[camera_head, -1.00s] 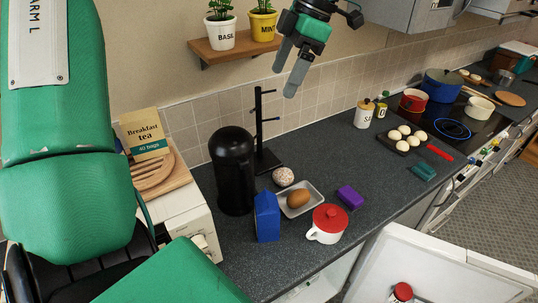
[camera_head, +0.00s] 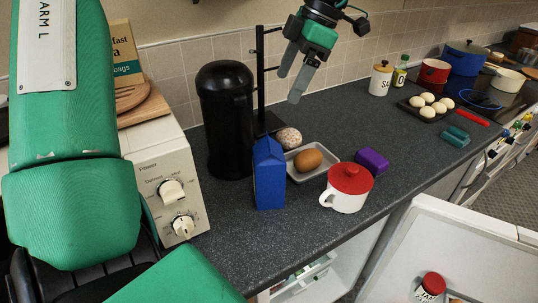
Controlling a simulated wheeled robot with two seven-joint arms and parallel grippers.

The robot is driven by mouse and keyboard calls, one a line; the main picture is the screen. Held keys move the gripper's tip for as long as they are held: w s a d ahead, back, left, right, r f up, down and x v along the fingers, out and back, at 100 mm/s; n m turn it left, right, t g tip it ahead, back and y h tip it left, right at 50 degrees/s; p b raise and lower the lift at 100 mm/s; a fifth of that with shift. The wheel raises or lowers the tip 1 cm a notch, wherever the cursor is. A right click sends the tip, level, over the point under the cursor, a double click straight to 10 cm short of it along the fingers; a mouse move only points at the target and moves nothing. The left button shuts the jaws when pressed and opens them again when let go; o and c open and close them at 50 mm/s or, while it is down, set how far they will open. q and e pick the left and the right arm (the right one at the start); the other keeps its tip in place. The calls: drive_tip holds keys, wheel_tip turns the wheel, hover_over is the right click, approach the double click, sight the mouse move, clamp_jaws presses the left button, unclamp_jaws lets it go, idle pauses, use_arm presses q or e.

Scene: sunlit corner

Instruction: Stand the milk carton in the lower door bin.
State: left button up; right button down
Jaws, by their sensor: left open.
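The blue milk carton (camera_head: 269,182) stands upright on the dark counter, left of a small grey tray. My left gripper (camera_head: 294,80) is high in the picture, above and behind the carton, its two grey fingers apart and empty. An open white fridge door (camera_head: 450,248) shows at the lower right, with a red-lidded jar (camera_head: 431,288) at its inner side. The lower door bin cannot be made out. My right gripper is out of view.
A black canister (camera_head: 227,125) and a mug stand (camera_head: 262,80) are behind the carton. The grey tray (camera_head: 320,172) holds a brown egg (camera_head: 308,160). A red-lidded white cup (camera_head: 348,188) and purple block (camera_head: 372,161) are to the right. An appliance (camera_head: 165,165) stands left.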

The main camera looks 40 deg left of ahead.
sight(266, 146)
use_arm(q)
drive_tip(key=x, duration=0.4)
drive_tip(key=b+x, duration=0.1)
drive_tip(key=x, duration=0.3)
drive_tip(key=w+b+x, duration=0.1)
drive_tip(key=x, duration=0.3)
drive_tip(key=shift+d+f, duration=0.2)
drive_tip(key=shift+d, duration=0.25)
drive_tip(key=shift+s+f, duration=0.15)
drive_tip(key=shift+f, duration=0.3)
drive_tip(key=shift+p+x, duration=0.45)
drive_tip(key=shift+x, duration=1.9)
drive_tip(key=shift+d, duration=0.1)
clamp_jaws()
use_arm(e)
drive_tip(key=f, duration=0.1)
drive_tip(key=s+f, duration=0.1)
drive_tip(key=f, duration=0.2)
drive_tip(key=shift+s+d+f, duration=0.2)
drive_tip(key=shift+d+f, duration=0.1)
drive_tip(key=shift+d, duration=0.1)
